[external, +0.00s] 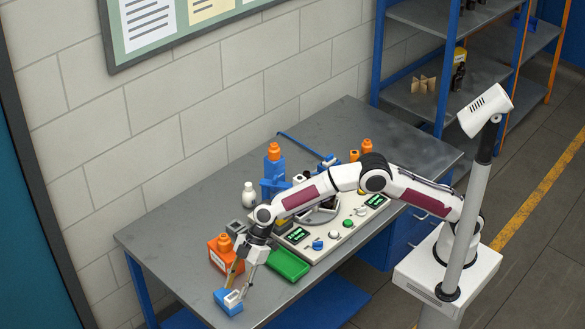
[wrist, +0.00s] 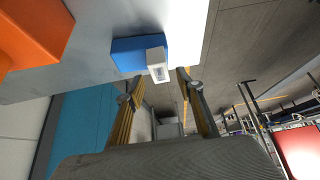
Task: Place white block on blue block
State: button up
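The blue block (external: 226,304) lies near the front left corner of the table, and it also shows in the wrist view (wrist: 127,55). The small white block (external: 232,297) appears to rest on top of the blue block, towards one end. In the wrist view the white block (wrist: 157,63) overlaps the blue block's right part. My gripper (external: 241,283) points down just above the blocks. In the wrist view my gripper (wrist: 160,82) has its fingers spread, with a gap on each side of the white block. Nothing is held between the fingers.
An orange container (external: 219,254) stands just behind the blocks. A green tray (external: 288,264) lies to their right, beside a control panel (external: 326,236) with knobs and displays. A white bottle (external: 249,195) stands farther back. The table's front edge is close to the blocks.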

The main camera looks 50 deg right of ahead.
jog(key=v, duration=0.8)
jog(key=shift+r, duration=0.15)
dwell(0.7)
jog(key=d+r+m+t+h, duration=0.1)
jog(key=d+r+m, duration=0.2)
jog(key=d+r, duration=0.55)
jog(key=d+r+m+t, duration=0.1)
jog(key=d+r+m, duration=0.2)
jog(key=d, duration=1.1)
jog(key=d+r+m+t+h, duration=0.15)
jog(key=d+r, duration=0.35)
jog(key=d, duration=0.6)
jog(key=s+d+f+m+t+h, duration=0.1)
jog(key=s+d+m, duration=0.4)
jog(key=s+d, duration=0.5)
jog(key=s+d+f+m+t+h, duration=0.1)
jog(key=s+d+m, duration=0.4)
jog(key=s+d, duration=0.5)
jog(key=d+f+h, duration=0.1)
jog(key=d+h, duration=0.1)
jog(key=d, duration=0.3)
jog(key=shift+s, duration=0.35)
